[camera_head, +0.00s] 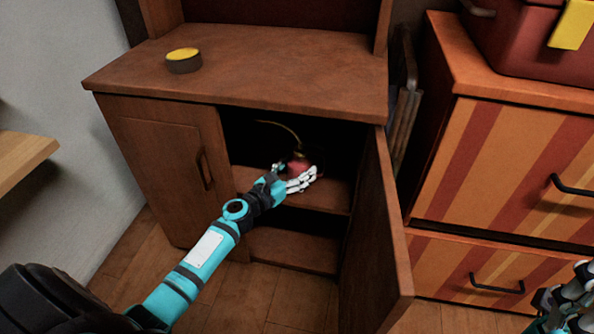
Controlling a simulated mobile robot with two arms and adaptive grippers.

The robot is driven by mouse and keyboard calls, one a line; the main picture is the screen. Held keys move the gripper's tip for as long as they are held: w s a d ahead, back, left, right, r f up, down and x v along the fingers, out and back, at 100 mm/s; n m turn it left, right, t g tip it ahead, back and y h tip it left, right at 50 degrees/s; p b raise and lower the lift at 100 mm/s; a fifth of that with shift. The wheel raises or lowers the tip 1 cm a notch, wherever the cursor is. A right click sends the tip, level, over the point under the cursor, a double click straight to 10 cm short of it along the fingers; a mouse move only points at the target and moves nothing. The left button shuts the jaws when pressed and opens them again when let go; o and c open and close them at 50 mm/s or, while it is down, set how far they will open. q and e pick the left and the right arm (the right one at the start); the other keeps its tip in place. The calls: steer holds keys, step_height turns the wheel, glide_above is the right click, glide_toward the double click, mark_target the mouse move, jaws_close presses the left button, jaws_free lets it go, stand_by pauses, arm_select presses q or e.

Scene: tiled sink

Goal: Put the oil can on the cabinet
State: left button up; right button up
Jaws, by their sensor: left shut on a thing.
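A small red oil can (299,164) with a thin, curved, yellowish spout is in the dark opening of the brown wooden cabinet (250,70), above its middle shelf. My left gripper (298,178) reaches into the opening and is shut on the oil can. The fingers hide the can's lower part, and I cannot tell whether it touches the shelf. The right cabinet door (375,235) stands open and the left door (165,155) is shut. My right gripper (568,308) shows only in part at the lower right corner.
A round tin with a yellow top (184,61) stands at the left of the cabinet top; the rest of that top is clear. The open door stands right of my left arm. A striped drawer unit (500,170) with a red box (530,40) on it is at the right.

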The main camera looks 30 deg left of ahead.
arm_select(q)
steer(key=shift+f, duration=0.15)
steer(key=o, duration=1.6)
steer(key=shift+o, duration=0.2)
